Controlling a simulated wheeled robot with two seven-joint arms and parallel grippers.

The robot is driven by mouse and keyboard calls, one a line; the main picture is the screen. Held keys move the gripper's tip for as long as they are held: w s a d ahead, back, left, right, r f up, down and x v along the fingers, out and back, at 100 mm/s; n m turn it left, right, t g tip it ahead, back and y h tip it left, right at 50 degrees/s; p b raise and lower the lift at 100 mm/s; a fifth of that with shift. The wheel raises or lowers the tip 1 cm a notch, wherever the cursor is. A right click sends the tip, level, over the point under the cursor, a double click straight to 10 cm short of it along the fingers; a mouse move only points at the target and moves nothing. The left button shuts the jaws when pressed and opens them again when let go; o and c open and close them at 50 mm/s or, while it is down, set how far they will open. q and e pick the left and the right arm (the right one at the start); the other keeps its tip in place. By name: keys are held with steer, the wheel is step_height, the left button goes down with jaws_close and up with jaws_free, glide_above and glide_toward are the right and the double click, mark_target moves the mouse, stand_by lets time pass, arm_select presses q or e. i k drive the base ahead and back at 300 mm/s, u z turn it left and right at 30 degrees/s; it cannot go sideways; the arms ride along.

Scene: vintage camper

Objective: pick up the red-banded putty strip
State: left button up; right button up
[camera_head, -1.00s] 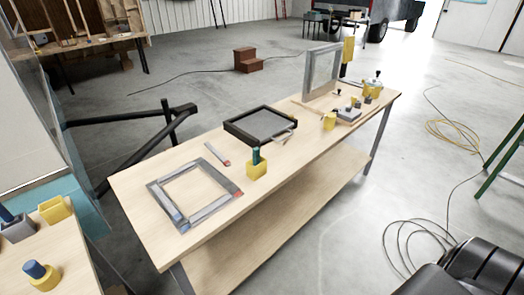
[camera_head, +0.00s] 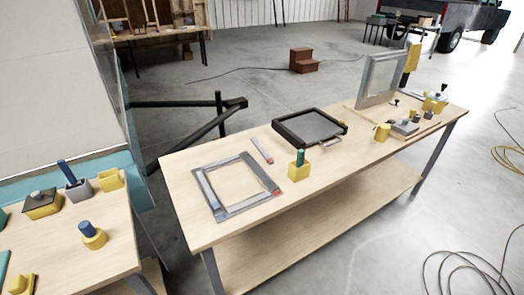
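A thin grey strip (camera_head: 261,147) with a red end lies loose on the wooden bench, just beyond the grey window frame's right corner. The grey square frame (camera_head: 223,163) lies flat on the bench. A second red end (camera_head: 277,192) shows at the frame's near right corner, on a strip lying along the frame. A strip with a blue end (camera_head: 220,213) lies along the frame's left side. I cannot tell from this distance which red mark is a band around a strip. Neither of my grippers is in view.
The long bench (camera_head: 225,243) holds a yellow holder (camera_head: 299,172) with a green handle, a dark tray (camera_head: 309,127) and an upright frame (camera_head: 380,79). A side table (camera_head: 62,244) with yellow holders stands left. A black metal frame (camera_head: 190,135) stands behind. Floor right is open, with cables.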

mark_target(262, 150)
steer(key=z, duration=2.15)
steer(key=i, duration=2)
steer(key=u, duration=2.5)
